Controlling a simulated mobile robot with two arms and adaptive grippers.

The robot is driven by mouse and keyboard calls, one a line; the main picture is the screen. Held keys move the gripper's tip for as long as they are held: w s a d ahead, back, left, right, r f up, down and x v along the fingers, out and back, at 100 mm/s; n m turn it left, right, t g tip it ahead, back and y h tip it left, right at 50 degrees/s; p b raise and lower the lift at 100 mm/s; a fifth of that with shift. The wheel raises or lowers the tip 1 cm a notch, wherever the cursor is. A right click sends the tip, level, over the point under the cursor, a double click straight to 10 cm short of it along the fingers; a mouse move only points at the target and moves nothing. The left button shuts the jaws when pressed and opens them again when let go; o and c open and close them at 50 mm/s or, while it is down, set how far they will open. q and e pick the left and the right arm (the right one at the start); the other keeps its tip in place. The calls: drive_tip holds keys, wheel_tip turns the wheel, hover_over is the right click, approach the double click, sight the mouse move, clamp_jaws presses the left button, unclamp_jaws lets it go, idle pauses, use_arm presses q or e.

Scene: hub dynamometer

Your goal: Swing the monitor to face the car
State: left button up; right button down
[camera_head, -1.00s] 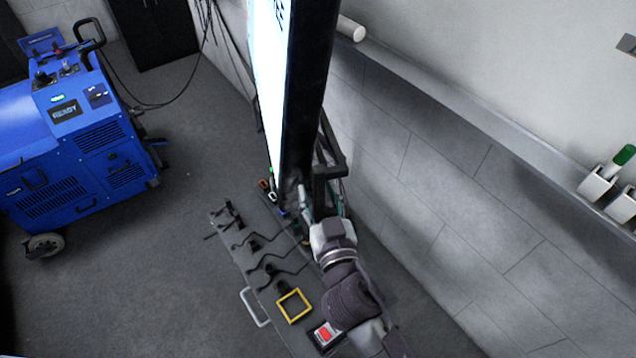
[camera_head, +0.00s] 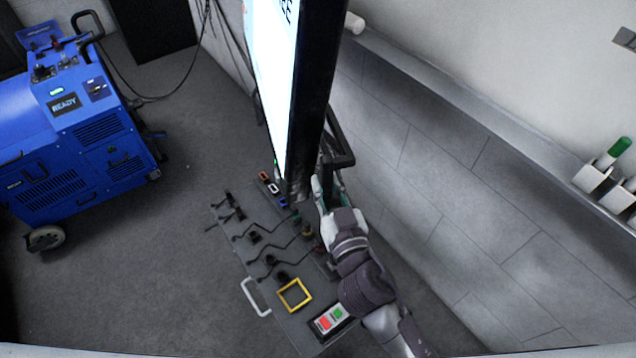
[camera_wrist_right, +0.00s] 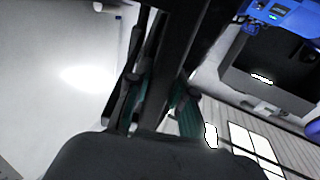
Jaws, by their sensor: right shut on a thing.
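The monitor (camera_head: 308,100) stands upright and nearly edge-on in the head view, its bright screen (camera_head: 268,75) facing left toward the blue machine. A black bracket (camera_head: 340,150) shows behind its lower right edge. My right gripper (camera_head: 328,188) is at the monitor's lower rear edge. In the right wrist view the teal-padded fingers (camera_wrist_right: 162,108) are closed around a black bar of the monitor's frame (camera_wrist_right: 172,75). The exact contact is partly hidden by the gripper body. My left gripper is not in view. I cannot make out a car.
A blue wheeled machine (camera_head: 75,130) with a READY display stands at the left. A grey panel (camera_head: 228,222) with cables, a yellow frame (camera_head: 294,295) and red and green buttons (camera_head: 331,320) lies below the monitor. A wall with a ledge (camera_head: 470,110) runs along the right. Floor between machine and panel is clear.

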drive_tip(key=w+d+n+g+y+p, duration=0.1)
drive_tip(key=w+d+n+y, duration=0.1)
drive_tip(key=d, duration=0.6)
drive_tip(key=w+d+n+g+y+p, duration=0.1)
drive_tip(key=w+d+y, duration=0.2)
drive_tip(key=d, duration=0.4)
drive_tip(key=shift+d+n+g, duration=0.3)
drive_tip(key=shift+d+n, duration=0.05)
drive_tip(key=shift+n, duration=0.05)
drive_tip(key=c, duration=1)
unclamp_jaws()
drive_tip(key=shift+a, duration=0.1)
drive_tip(key=v, duration=1.2)
